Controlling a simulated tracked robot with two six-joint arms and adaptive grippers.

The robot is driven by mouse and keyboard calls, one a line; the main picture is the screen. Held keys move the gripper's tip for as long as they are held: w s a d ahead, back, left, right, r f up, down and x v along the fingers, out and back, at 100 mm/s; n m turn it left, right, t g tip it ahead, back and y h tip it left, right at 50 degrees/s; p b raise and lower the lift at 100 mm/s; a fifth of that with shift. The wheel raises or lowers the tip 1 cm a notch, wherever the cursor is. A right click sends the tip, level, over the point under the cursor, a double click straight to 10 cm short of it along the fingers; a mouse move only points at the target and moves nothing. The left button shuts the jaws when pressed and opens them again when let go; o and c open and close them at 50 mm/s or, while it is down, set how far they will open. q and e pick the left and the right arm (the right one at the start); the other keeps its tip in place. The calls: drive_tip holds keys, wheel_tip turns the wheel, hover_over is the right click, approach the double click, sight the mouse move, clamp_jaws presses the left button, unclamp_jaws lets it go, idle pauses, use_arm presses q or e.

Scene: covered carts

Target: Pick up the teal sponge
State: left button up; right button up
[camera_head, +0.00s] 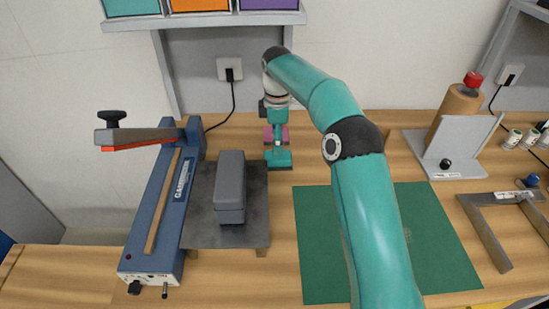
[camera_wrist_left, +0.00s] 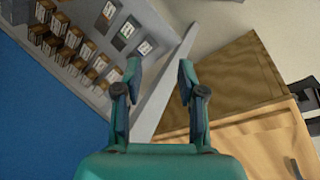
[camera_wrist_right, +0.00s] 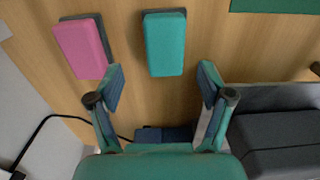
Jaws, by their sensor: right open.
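The teal sponge (camera_wrist_right: 165,45) is a teal block with a dark grey layer, lying on the wooden bench. It also shows in the head view (camera_head: 279,159), just in front of a pink sponge (camera_head: 284,133). My right gripper (camera_wrist_right: 160,72) is open and empty, pointing down at the bench. In the right wrist view the teal sponge lies ahead, lined up with the gap between the fingertips, and the pink sponge (camera_wrist_right: 80,48) is left of the left finger. My left gripper (camera_wrist_left: 160,66) is open and empty, away from the bench's sponges and outside the head view.
A blue sealer (camera_head: 165,200) and a grey block on a dark plate (camera_head: 255,185) stand left of my right arm. A green mat (camera_head: 440,240) lies under that arm. A black cable (camera_head: 233,100) hangs behind.

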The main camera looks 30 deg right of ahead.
sight(278, 160)
drive_tip(key=shift+s+a+f, duration=0.1)
drive_tip(key=shift+s+f, duration=0.1)
drive_tip(key=shift+f, duration=1.25)
drive_tip(key=shift+s+f, duration=0.15)
drive_tip(key=shift+f, duration=1.3)
drive_tip(key=c, duration=1.3)
